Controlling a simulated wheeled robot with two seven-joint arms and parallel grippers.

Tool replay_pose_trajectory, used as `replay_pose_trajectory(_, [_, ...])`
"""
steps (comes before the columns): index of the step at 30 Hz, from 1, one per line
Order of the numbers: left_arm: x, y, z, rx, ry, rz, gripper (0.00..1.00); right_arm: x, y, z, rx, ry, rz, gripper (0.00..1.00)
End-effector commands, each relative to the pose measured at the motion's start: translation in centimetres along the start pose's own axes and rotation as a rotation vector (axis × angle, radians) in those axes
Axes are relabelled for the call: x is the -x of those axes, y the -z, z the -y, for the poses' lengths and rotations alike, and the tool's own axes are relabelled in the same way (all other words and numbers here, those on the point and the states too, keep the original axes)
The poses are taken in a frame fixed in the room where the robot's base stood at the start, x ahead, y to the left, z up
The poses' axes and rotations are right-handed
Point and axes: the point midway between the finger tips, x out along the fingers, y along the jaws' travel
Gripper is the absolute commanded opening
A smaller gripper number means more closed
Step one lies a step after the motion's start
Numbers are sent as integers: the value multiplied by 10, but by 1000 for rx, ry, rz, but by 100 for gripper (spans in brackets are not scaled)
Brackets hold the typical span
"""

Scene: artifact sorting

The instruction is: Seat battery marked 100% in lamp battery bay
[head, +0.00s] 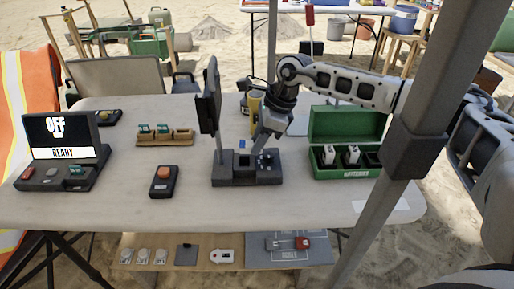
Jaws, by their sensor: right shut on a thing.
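The lamp (234,182) stands mid-table, with a dark base and a tall upright panel (209,96). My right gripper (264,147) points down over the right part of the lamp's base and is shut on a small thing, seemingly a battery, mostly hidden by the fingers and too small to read. I cannot tell whether it is inside the bay or just above it. A wooden rack (164,140) at left holds two green-topped batteries (146,128); its right slot looks empty. Their markings are unreadable. My left gripper is not in view.
A display unit (55,145) reading "OFF" and "READY" stands at far left. A dark box with an orange button (163,181) lies left of the lamp. An open green case (346,125) with white items is at right. A grey pole (410,130) crosses the right side.

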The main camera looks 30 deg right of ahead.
Motion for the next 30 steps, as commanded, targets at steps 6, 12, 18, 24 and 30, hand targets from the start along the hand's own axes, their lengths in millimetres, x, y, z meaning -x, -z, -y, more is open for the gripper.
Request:
replay_pose_trajectory(6, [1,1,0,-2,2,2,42,-28,8,-1,-1,-2,0,2])
replay_pose_trajectory(12, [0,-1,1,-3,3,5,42,-29,8,-1,1,0,2,2])
replay_pose_trajectory(18, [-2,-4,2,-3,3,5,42,-34,10,-1,1,0,1,2])
replay_pose_trajectory(24, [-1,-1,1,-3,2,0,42,-33,10,-1,1,-1,1,50])
replay_pose_trajectory(30, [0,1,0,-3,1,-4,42,-32,10,-1,1,0,1,50])
